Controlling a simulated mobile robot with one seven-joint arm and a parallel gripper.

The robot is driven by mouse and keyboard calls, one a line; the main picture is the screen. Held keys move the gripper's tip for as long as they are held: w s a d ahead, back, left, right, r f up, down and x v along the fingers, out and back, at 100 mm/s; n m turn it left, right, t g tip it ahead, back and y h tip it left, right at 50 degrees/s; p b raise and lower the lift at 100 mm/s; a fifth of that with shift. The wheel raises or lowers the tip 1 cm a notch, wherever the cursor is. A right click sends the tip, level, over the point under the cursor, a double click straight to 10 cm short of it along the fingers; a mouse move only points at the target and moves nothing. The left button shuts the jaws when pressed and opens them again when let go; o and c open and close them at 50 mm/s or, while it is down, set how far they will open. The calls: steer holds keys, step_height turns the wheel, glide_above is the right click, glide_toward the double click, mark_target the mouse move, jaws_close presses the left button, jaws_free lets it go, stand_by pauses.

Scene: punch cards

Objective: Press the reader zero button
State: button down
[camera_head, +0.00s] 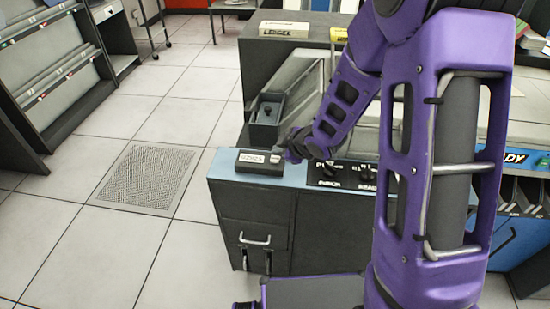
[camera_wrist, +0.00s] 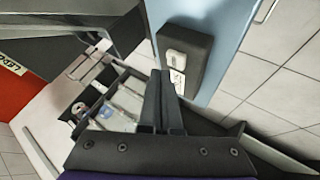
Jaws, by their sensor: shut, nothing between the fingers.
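A small black box (camera_head: 260,168) with a white label sits on the blue top of the dark cabinet. A pale button (camera_head: 276,158) is at the box's right end. In the wrist view the box (camera_wrist: 200,50) shows with the pale button (camera_wrist: 176,56) beside its label (camera_wrist: 178,80). My gripper (camera_wrist: 161,74) is shut and empty, its fingertips close to the label end of the box. In the head view my gripper (camera_head: 286,155) is just right of the button, partly hidden by my arm. I cannot tell whether it touches the box.
A dark open tray (camera_head: 265,122) stands behind the box. A black panel with knobs (camera_head: 340,175) lies to the right on the same cabinet. A floor grate (camera_head: 147,178) and clear tiles are at left. A long dark counter (camera_head: 285,52) is behind.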

mark_target(278, 160)
steer(key=shift+f, duration=0.15)
steer(key=shift+f+b, duration=0.3)
steer(key=shift+b, duration=0.1)
steer(key=shift+f, duration=0.45)
stand_by(0.6)
steer(key=shift+r, duration=0.1)
steer(key=shift+r+p, duration=0.65)
steer(key=shift+r, duration=0.1)
step_height(278, 160, up, 5)
steer(key=p, duration=0.4)
steer(key=shift+r, duration=0.1)
stand_by(0.8)
